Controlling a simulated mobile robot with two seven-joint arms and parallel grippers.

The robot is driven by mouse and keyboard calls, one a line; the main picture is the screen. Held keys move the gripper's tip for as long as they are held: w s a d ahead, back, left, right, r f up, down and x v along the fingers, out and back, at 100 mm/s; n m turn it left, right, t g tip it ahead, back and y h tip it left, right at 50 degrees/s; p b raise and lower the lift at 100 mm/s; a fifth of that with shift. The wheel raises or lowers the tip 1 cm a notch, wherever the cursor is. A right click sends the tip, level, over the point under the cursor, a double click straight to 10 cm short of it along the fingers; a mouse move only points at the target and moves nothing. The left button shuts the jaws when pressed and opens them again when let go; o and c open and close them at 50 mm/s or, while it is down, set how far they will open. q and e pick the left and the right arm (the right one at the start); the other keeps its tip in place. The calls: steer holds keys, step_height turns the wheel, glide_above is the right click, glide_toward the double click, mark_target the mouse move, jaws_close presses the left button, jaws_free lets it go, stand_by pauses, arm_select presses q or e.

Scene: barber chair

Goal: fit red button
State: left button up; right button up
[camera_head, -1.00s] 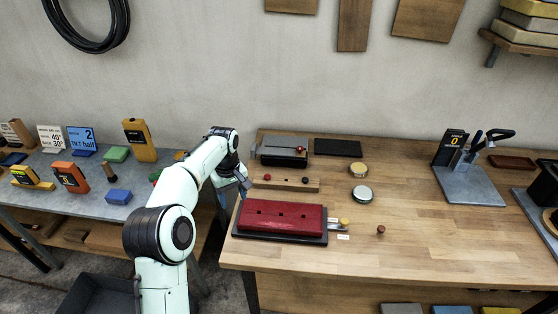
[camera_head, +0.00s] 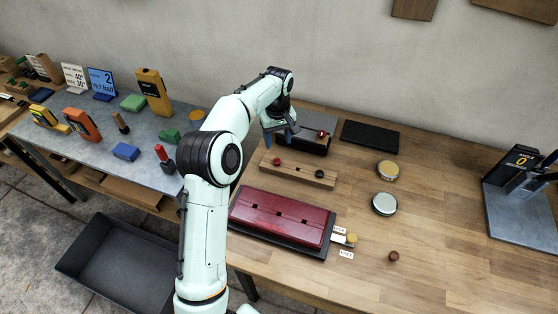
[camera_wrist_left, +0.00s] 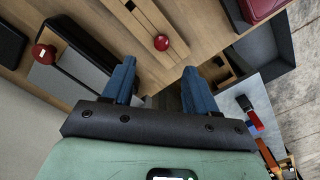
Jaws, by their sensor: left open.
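A red button (camera_head: 276,161) sits at the left end of a wooden strip (camera_head: 298,174), with a black button (camera_head: 320,173) toward its other end. The red button also shows in the wrist view (camera_wrist_left: 162,42), ahead of the fingers. A red tufted pad (camera_head: 284,218) with small dark holes lies on a dark tray (camera_head: 310,250) in front of the strip. My left gripper (camera_head: 281,138) is above the bench, just behind the strip's left end. My right gripper is not in view.
A grey press-like tool with a red knob (camera_head: 322,134) stands close to my left gripper. Two round tins (camera_head: 384,204) and a brown button (camera_head: 394,256) lie to the right. A grey side table (camera_head: 85,145) holds several tools. The bench's right middle is clear.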

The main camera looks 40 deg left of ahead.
arm_select(q)
glide_above(277, 161)
steer(key=f, duration=0.4)
steer(key=shift+w+f, duration=0.2)
steer(key=shift+f, duration=0.1)
step_height(277, 161, down, 5)
steer(key=shift+s+a+f+b, duration=0.1)
steer(key=shift+s+b, duration=0.05)
steer(key=shift+b, duration=0.25)
jaws_close()
